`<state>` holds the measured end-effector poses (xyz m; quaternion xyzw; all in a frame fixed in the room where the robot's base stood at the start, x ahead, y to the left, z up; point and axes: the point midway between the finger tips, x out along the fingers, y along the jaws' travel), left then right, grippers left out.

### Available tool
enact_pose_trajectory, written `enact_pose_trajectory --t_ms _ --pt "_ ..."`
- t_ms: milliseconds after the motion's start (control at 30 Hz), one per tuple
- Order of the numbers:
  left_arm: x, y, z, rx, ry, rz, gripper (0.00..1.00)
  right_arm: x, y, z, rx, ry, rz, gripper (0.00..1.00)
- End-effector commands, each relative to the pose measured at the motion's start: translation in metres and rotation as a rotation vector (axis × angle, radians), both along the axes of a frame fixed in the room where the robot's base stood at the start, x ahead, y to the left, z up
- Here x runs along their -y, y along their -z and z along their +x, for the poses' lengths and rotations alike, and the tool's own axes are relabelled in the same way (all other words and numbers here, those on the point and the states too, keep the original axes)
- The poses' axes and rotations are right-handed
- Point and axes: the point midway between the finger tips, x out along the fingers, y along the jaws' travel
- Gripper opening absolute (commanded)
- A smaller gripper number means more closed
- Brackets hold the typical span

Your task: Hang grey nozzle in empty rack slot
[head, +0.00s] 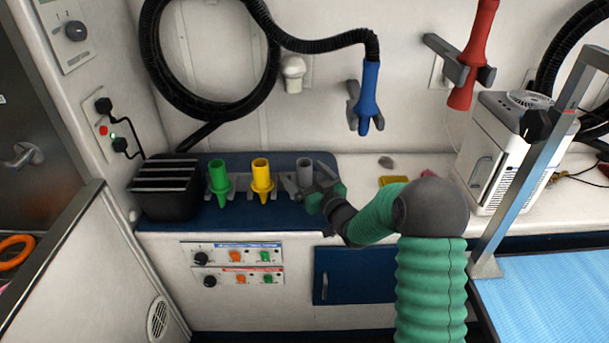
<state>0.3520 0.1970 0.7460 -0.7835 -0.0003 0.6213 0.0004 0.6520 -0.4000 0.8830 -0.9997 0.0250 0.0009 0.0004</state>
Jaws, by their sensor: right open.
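The grey nozzle (304,171) stands upright in line with the green nozzle (218,177) and the yellow nozzle (262,177), at the right end of the row. The green and yellow ones hang in the grey rack (240,190) at the edge of the blue counter top. My right gripper (306,187) is open, with its fingers at the grey nozzle, one on each side of it. The fingers hide the nozzle's lower part and the slot there, so I cannot tell whether it is seated. My left gripper is not in view.
A black slatted box (167,188) stands left of the nozzles. A blue nozzle (370,95) on a black hose and a red nozzle (474,55) hang on the wall above. A yellow item (393,181) lies right of my gripper. A white appliance (500,150) stands further right.

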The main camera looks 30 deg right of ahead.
Motion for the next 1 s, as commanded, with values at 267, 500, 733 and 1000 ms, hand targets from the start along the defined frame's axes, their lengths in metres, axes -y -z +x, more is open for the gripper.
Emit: enact_pose_trajectory --t_ms 267,500,733,1000 --pt "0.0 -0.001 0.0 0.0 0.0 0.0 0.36 0.0 0.0 -0.006 -0.001 0.0 -0.001 0.95" --pt "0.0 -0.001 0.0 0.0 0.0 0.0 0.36 -0.001 0.0 -0.021 -0.002 0.0 0.0 0.95" --pt "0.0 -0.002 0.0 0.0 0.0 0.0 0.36 -0.001 0.0 -0.035 -0.001 0.001 -0.001 0.95" --pt "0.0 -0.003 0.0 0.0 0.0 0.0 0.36 -0.002 0.0 -0.051 -0.001 0.0 0.0 0.95"
